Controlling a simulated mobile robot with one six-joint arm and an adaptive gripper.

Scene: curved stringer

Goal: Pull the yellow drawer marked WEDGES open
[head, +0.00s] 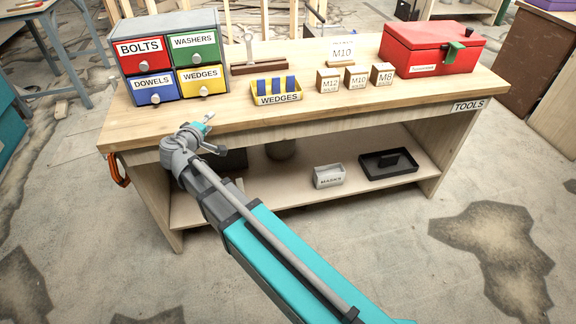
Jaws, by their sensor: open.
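The yellow drawer marked WEDGES (202,81) is the lower right drawer of a grey cabinet at the bench's back left. It looks shut, with a small round pale knob (204,90) low on its front. My gripper (213,119) is just in front of the bench's front edge, below and nearer than the yellow drawer, and apart from it. It is open and small in the view; nothing shows between its fingers.
The other cabinet drawers are red BOLTS (139,48), green WASHERS (195,41) and blue DOWELS (152,82). A yellow WEDGES tray (277,99) with blue wedges stands right of the cabinet. Wooden blocks and a red toolbox (420,60) stand farther right. The bench top (225,115) before the drawers is clear.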

